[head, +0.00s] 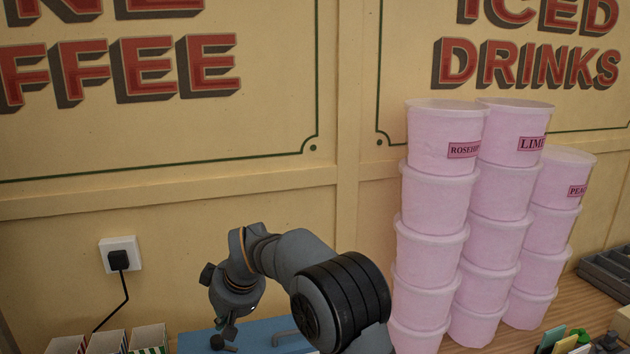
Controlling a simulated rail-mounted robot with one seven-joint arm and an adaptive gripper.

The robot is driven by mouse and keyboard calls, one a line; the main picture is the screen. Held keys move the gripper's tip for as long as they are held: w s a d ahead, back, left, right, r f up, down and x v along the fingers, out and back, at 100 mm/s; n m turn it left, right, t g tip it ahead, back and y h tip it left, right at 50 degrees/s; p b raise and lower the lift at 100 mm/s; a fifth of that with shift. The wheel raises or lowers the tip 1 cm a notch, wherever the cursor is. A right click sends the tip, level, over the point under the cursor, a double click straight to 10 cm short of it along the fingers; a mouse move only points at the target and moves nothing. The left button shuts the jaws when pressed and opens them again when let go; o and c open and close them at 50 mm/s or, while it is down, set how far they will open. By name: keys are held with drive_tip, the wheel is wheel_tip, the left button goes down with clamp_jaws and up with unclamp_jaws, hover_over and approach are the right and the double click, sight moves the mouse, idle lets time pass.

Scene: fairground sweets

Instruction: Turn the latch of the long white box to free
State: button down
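My gripper (226,328) hangs at the bottom centre-left, pointing down in front of a blue surface (262,330). It is small and partly turned away, so I cannot tell whether its fingers are open or shut. A grey bent bar (285,336) shows on the blue surface, right of the gripper. I cannot tell whether it is a handle or a latch. No long white box can be made out for sure. The bottom edge of the picture cuts off the blue thing, and my arm covers its right side.
Tall stacks of pink tubs (432,210) stand right of my arm on the wooden counter (560,320). Small striped cartons (107,342) stand at the lower left. A white socket (120,253) with a black plug and cable is on the wall. A grey tray (608,272) lies far right.

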sight(224, 348)
drive_tip(key=f+b, duration=0.2)
drive_tip(key=a+f+b, duration=0.1)
drive_tip(key=f+b, duration=0.3)
drive_tip(key=f, duration=0.1)
drive_tip(key=shift+s+a+f, duration=0.1)
drive_tip(key=shift+s+a, duration=0.05)
drive_tip(key=shift+s, duration=0.1)
drive_tip(key=shift+w+a, duration=0.1)
drive_tip(key=shift+w, duration=0.25)
idle(0.7)
drive_tip(key=shift+w+d, duration=0.15)
drive_tip(key=shift+d, duration=0.05)
idle(0.3)
drive_tip(key=shift+w+d+b, duration=0.3)
drive_tip(key=shift+w+b, duration=0.05)
drive_tip(key=shift+b, duration=0.05)
idle(0.5)
